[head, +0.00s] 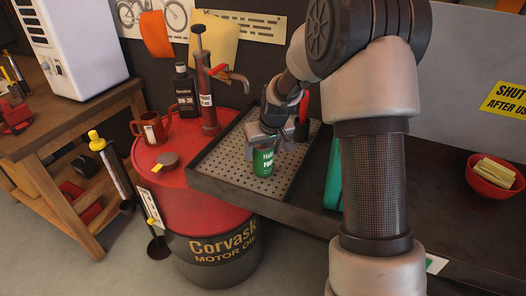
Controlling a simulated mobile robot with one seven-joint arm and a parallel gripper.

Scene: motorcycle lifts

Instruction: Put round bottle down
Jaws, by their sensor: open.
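The round bottle seems to be the small green can-like container (263,161) with white lettering. It stands upright on the perforated metal tray (225,168) at the left end of the dark bench. My gripper (264,146) is directly above it, pointing down, with its fingers around the upper part of the container. The fingers are open. The container's top is hidden by my gripper, and I cannot tell whether the fingers touch it.
A red oil drum (185,190) stands left of the tray, bearing a dark oil bottle (185,95), a hand pump (205,95) and a red jug (152,129). A red bowl (493,182) sits at right on the bench. Bare tray surface lies left of the container.

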